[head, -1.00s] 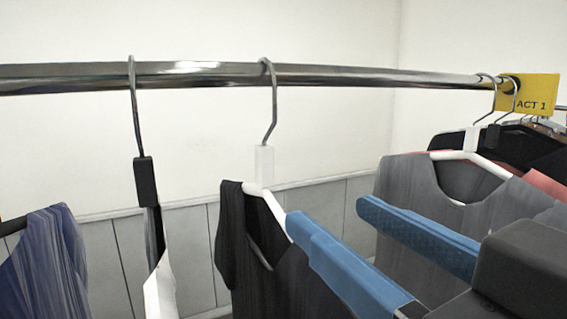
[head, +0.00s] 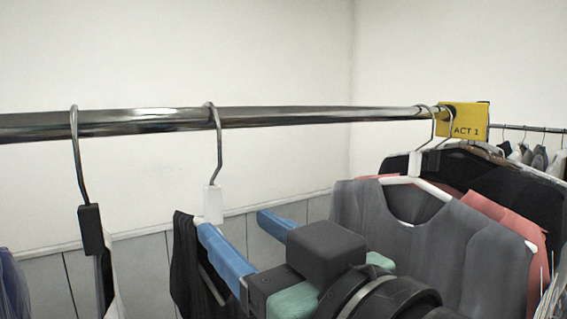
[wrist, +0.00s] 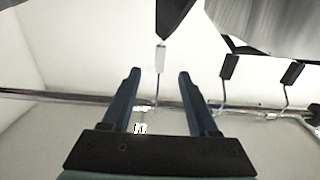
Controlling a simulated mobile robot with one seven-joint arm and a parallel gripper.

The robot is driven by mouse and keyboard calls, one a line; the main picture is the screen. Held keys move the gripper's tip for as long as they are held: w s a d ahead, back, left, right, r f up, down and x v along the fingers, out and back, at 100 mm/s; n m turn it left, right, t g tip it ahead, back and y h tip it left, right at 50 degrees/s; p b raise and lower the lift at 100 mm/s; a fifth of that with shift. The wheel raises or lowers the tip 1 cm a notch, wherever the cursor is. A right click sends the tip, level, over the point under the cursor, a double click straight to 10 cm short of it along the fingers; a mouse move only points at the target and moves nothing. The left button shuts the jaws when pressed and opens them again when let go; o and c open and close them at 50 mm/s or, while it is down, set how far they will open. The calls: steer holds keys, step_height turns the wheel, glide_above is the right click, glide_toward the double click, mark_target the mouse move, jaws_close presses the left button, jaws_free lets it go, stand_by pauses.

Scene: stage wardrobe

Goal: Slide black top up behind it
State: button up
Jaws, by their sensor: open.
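The black top (head: 188,255) hangs on a white hanger (head: 213,203) near the middle of the rail (head: 300,116). My gripper (head: 233,222) is open, and its two blue fingers reach to the right side of the black top, partly covering it in the head view. In the wrist view, the white hanger neck (wrist: 160,58) shows between the fingertips of my gripper (wrist: 160,73), with a dark garment above it. I cannot tell whether a finger touches it. A grey top (head: 455,250) hangs on a white hanger to the right, beside the yellow ACT 1 sign (head: 464,121).
A black-necked hanger (head: 91,230) hangs to the left, with a blue garment (head: 12,285) at the left edge. Coral and black garments crowd behind the grey top. The rail is bare between the black top and the grey top.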

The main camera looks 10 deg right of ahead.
mark_target(216, 207)
steer(key=shift+p+x, duration=0.5)
steer(key=shift+x, duration=3.5)
steer(key=w+d, duration=0.4)
steer(key=d, duration=0.6)
steer(key=w+d+b, duration=0.1)
steer(key=w+d, duration=0.3)
steer(key=d, duration=0.6)
steer(key=w+d, duration=0.4)
steer(key=d, duration=0.6)
steer(key=b+v, duration=0.5)
steer(key=v, duration=0.8)
steer(key=shift+d, duration=0.15)
steer(key=shift+w, duration=0.1)
